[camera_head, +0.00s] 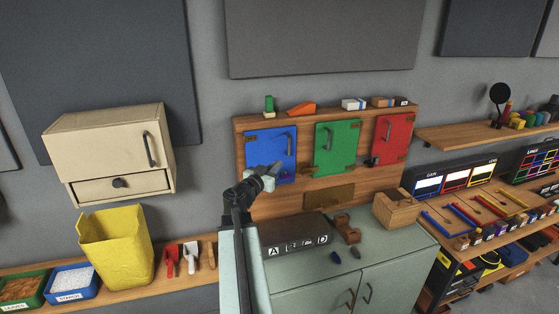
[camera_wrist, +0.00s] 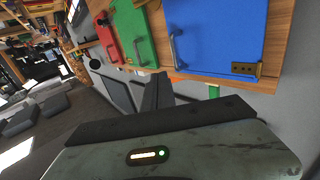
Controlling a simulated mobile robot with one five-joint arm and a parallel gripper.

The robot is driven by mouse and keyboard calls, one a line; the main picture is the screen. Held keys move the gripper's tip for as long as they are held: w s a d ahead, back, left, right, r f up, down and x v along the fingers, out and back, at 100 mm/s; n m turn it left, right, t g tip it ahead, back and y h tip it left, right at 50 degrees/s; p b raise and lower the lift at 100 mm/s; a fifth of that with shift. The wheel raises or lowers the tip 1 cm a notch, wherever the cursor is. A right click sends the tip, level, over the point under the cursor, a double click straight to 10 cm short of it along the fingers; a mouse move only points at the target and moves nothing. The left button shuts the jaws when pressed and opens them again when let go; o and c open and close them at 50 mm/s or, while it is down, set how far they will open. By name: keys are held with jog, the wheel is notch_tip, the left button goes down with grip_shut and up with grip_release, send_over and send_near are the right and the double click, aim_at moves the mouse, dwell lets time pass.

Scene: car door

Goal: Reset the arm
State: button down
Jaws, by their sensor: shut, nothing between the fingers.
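My gripper (camera_head: 274,174) is raised in front of the lower part of the blue door (camera_head: 268,148) in the head view. Its jaws are shut with nothing between them. In the wrist view the dark fingers (camera_wrist: 158,92) point away from the camera, below the blue door (camera_wrist: 215,38). The depth gap between the fingers and the door is hard to judge. The blue, green (camera_head: 336,146) and red (camera_head: 391,137) doors all look closed on their wooden board (camera_head: 320,197).
A grey-green cabinet (camera_head: 385,250) stands below the board, with a dark lettered box (camera_head: 293,233) and a wooden box (camera_head: 396,209) on top. A cream cabinet (camera_head: 110,150) and yellow bin (camera_head: 117,245) are at left. Shelves (camera_head: 480,133) with small items are at right.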

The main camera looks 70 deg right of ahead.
jog(key=shift+a, duration=0.3)
